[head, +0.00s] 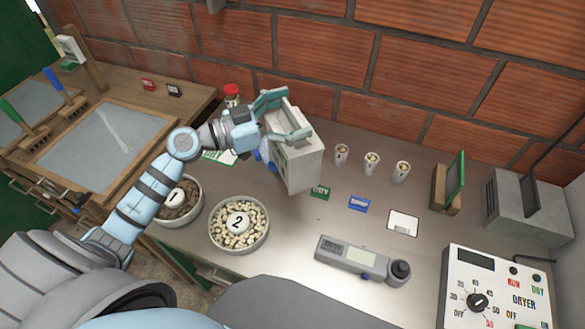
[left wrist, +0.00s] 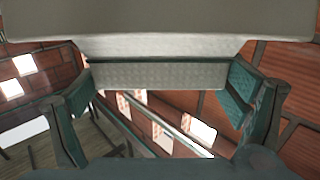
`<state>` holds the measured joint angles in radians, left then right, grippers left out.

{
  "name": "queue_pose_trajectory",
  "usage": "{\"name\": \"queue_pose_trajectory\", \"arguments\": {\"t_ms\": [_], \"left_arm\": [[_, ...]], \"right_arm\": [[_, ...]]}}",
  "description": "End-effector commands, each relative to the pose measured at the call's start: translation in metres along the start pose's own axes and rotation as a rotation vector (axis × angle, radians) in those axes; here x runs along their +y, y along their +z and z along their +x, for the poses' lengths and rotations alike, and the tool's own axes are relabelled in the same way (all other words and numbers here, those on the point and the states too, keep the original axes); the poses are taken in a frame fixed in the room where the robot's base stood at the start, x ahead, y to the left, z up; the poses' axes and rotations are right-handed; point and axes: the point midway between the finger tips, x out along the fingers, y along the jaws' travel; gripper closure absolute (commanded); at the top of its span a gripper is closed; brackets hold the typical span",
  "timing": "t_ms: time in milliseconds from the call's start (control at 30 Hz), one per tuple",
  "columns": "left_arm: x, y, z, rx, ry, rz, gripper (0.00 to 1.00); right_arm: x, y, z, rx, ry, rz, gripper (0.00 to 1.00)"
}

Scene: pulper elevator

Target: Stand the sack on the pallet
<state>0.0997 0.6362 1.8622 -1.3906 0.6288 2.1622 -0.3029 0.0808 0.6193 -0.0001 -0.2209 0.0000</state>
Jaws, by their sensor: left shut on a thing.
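My left gripper (head: 281,119) reaches over the metal worktop with its two teal fingers on either side of a pale, box-shaped thing (head: 299,166). It is shut on this thing, which is tilted and appears raised above the worktop. I cannot tell for sure that it is the sack. In the left wrist view the pale thing (left wrist: 160,76) spans the space between the fingers (left wrist: 160,95). I cannot make out a pallet in either view. My right gripper is not in view.
Two round bowls, one marked 1 (head: 181,214) and one marked 2 (head: 238,240), stand at the front left. Several small cups (head: 371,163) stand at the back. A grey meter (head: 360,262) and a white dryer box (head: 497,292) are at the right. Small cards (head: 402,222) lie mid-worktop.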

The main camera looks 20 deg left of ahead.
Motion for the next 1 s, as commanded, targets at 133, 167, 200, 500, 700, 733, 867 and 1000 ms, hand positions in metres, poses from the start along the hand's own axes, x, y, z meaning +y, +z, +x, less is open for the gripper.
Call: {"name": "queue_pose_trajectory", "arguments": {"t_ms": [133,167,200,500,700,733,867,1000], "left_arm": [[0.000,0.054,0.000,0.003,-0.001,-0.006,0.70],[0.000,0.065,0.000,0.002,-0.002,-0.005,0.70],[0.000,0.079,0.001,0.003,0.000,-0.005,0.70],[0.000,0.126,0.001,0.003,0.001,-0.001,0.70],[0.000,0.156,0.001,0.003,0.002,0.000,0.70],[0.000,0.157,0.001,0.003,0.002,0.000,0.70],[0.000,0.155,0.001,0.003,0.002,0.001,0.70],[0.000,0.156,0.001,0.003,0.002,0.001,0.70]], "right_arm": [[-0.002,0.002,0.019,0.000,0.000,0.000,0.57],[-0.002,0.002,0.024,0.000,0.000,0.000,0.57],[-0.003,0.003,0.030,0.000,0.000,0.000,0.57],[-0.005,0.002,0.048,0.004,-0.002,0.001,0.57],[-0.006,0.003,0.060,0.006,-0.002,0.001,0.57],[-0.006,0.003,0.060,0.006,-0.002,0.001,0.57],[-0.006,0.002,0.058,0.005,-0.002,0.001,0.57],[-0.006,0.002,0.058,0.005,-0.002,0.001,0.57]]}}
